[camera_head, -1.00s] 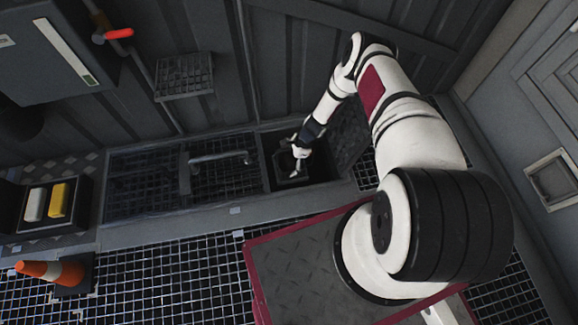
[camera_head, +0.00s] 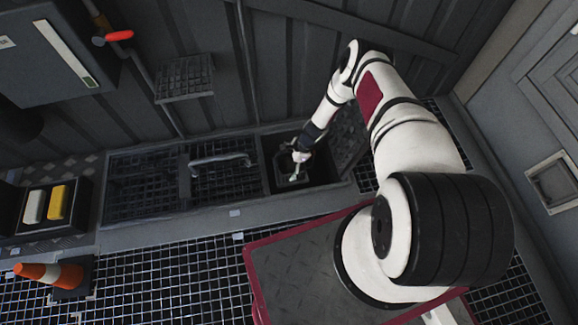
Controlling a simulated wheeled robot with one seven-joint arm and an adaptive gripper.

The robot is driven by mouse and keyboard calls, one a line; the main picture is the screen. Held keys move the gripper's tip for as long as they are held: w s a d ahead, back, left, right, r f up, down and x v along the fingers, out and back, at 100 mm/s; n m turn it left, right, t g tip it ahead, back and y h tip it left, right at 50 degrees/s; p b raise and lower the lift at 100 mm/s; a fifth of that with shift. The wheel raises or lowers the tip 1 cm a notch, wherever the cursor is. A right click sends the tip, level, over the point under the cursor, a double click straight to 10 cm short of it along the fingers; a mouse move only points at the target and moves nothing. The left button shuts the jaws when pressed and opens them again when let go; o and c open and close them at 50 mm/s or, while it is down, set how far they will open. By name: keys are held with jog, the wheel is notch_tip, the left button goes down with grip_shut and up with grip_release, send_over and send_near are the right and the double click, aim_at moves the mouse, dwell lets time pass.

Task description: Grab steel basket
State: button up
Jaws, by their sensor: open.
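A dark steel basket (camera_head: 283,164) sits down inside an open recess in the floor trough along the wall, right of the grated covers. My gripper (camera_head: 294,177) reaches down into this recess, at the basket's opening. It is open. The fingers are small in this view, and I cannot tell whether they touch the basket's rim. Part of the basket is hidden behind my gripper.
A hinged cover (camera_head: 350,137) stands raised right of the recess. A grated cover with a handle (camera_head: 222,160) lies to its left. An orange cone (camera_head: 60,274) and a tray with white and yellow blocks (camera_head: 22,226) are at far left.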

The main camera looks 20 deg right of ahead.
jog(key=c, duration=1.1)
